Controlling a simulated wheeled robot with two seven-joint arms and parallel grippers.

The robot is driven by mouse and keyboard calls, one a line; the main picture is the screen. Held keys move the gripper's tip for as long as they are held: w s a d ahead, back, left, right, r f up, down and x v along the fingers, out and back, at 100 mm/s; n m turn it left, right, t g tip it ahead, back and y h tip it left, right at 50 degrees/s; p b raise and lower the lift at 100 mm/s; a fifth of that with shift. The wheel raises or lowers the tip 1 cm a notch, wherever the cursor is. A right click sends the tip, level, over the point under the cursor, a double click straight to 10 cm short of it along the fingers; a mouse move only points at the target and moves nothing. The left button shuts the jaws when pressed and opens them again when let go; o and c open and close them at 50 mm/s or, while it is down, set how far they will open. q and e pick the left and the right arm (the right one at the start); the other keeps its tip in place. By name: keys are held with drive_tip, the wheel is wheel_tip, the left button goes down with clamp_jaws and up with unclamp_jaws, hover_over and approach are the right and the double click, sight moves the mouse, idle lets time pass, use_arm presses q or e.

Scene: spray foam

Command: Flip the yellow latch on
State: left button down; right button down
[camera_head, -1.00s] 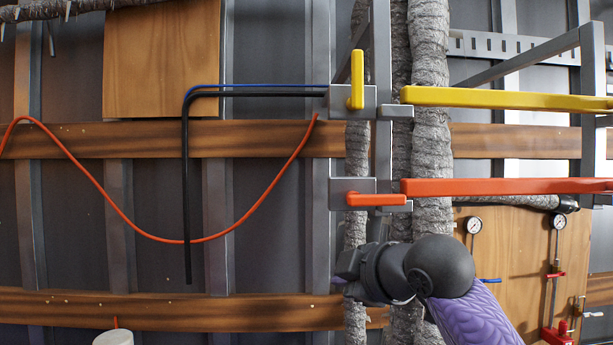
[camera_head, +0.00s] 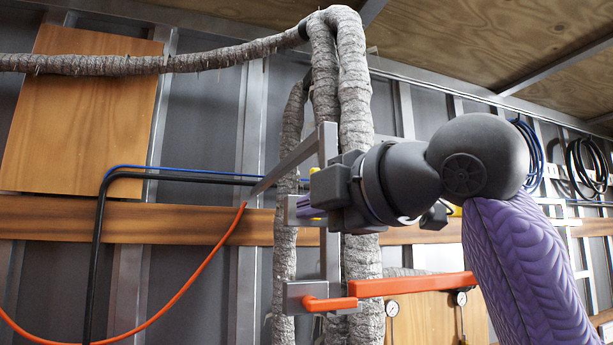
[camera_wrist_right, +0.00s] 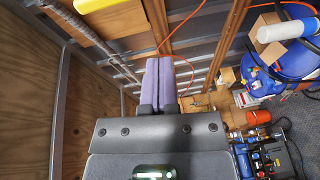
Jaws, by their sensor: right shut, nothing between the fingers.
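My right gripper (camera_head: 306,207) is raised to the upper grey bracket (camera_head: 291,212) in the head view. Its purple fingers are shut with nothing between them, and they also show closed together in the right wrist view (camera_wrist_right: 164,62). The yellow latch is almost wholly hidden behind the gripper, with only small yellow bits showing beside it, so I cannot tell its angle or whether the fingers touch it. A yellow piece (camera_wrist_right: 92,4) shows at the top left edge of the right wrist view, too cropped to tell which part it is. My left gripper is not in view.
The red latch (camera_head: 330,303) lies horizontal on the lower bracket, with a red bar (camera_head: 415,284) to its right. Lagged pipes (camera_head: 356,110) run close behind the brackets. A grey frame arm (camera_head: 285,162) juts out near the gripper. An orange hose (camera_head: 185,285) hangs at left.

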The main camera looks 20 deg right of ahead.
drive_tip(key=s+d+r+n+t, duration=0.1)
drive_tip(key=s+r, duration=0.2)
drive_tip(key=r, duration=0.1)
drive_tip(key=shift+s+r, duration=0.3)
drive_tip(key=shift+s, duration=0.05)
drive_tip(key=p+x, duration=0.5)
drive_tip(key=x, duration=0.5)
drive_tip(key=d+p, duration=0.1)
drive_tip(key=d, duration=0.3)
drive_tip(key=shift+w+a, duration=0.1)
